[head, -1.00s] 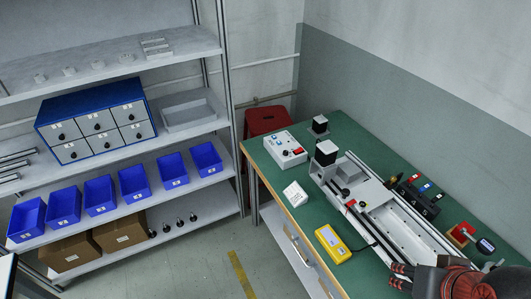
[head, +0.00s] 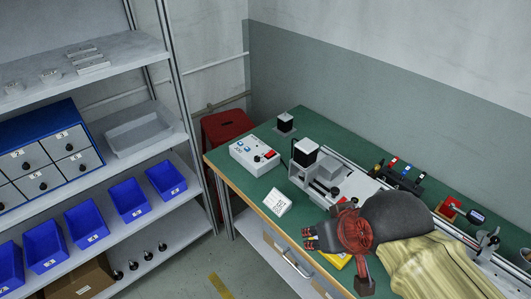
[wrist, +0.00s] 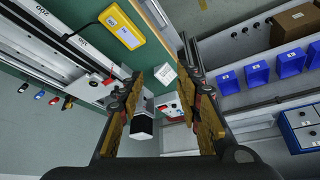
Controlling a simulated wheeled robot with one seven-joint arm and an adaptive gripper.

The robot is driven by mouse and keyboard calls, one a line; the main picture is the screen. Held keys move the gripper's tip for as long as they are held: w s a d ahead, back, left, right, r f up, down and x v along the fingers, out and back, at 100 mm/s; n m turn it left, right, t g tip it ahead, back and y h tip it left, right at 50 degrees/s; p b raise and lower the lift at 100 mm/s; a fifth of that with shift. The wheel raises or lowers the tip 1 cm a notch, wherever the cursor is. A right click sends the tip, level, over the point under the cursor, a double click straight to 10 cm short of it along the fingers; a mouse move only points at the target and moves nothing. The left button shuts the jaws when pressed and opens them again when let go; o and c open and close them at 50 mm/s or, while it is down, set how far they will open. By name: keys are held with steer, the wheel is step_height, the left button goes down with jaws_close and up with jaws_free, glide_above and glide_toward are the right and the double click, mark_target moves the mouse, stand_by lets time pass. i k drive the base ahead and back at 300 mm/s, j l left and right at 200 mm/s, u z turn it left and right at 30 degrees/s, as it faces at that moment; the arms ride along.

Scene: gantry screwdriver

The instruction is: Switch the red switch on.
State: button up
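The red switch (head: 269,155) is on the sloped top of a white control box (head: 247,158), at the far left end of the green workbench. The switch's on or off position is too small to tell. The box also shows in the wrist view (wrist: 171,107), partly hidden behind a finger. My gripper (head: 309,237) is over the bench's front edge, nearer the robot than the box and to its right in the head view, touching nothing that I can see. In the wrist view its two fingers (wrist: 162,100) are wide apart with nothing held between them.
A white label block (head: 278,202) stands between my gripper and the box. The gantry (head: 330,178) with its rails lies right of the box. My arm partly covers a yellow device (head: 337,260).

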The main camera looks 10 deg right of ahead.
mark_target(271, 152)
steer(key=i+j+z, duration=0.25)
steer(key=i+j, duration=0.15)
steer(key=i+j+z, duration=0.25)
steer(key=j, duration=0.25)
steer(key=i, duration=0.1)
